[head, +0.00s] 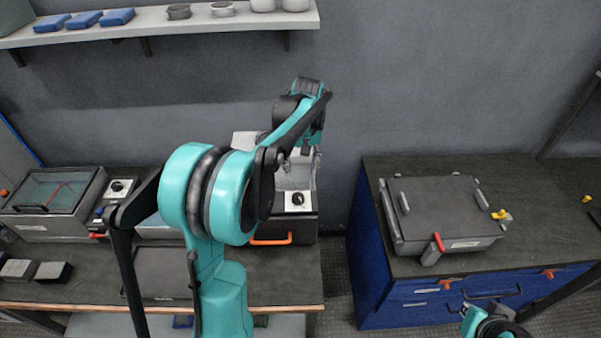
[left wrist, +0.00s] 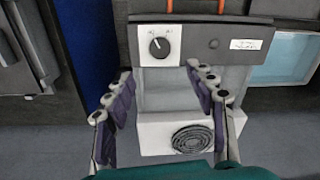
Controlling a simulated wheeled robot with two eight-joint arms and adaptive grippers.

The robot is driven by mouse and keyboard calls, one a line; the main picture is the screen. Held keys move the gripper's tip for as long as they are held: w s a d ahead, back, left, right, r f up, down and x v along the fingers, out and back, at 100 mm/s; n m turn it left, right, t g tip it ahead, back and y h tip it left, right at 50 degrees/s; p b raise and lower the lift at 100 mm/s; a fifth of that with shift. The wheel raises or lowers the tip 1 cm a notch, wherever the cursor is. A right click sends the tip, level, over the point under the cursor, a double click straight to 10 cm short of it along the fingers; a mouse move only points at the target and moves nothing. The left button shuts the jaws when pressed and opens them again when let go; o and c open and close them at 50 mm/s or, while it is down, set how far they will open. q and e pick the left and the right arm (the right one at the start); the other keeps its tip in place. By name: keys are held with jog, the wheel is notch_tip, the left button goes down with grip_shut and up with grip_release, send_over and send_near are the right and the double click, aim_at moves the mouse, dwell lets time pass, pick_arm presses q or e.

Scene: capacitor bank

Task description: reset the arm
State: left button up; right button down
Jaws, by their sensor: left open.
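My left arm (head: 215,195) is teal and black, rises through the middle of the head view and reaches toward the back wall. Its gripper (head: 305,152) points down over the device with the dial, and the arm partly hides it there. In the left wrist view my left gripper (left wrist: 165,85) has its fingers spread apart, with nothing between them. Below them are the dial device's front panel (left wrist: 195,42) and a white block (left wrist: 155,135) with a dark coil.
The device (head: 297,203) has a dial and an orange handle (head: 270,240). A glass-lidded box (head: 55,190) stands on the left bench. A grey lidded case (head: 440,210) sits on the blue cabinet (head: 365,250). A shelf (head: 180,25) runs above. A floor gap separates bench and cabinet.

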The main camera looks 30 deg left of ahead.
dwell(0.4)
pick_arm(q)
jog(key=s+d+r+m+t+b, duration=0.2)
jog(key=s+d+r+m+t, duration=0.15)
jog(key=s+d, duration=0.6)
jog(key=s+d+f+m+t+b, duration=0.1)
jog(key=s+d+f+m+t, duration=0.3)
jog(key=s, duration=0.6)
jog(key=shift+d+f+m+h+b, duration=0.35)
jog(key=shift+d+f+m, duration=0.3)
jog(key=shift+f, duration=0.5)
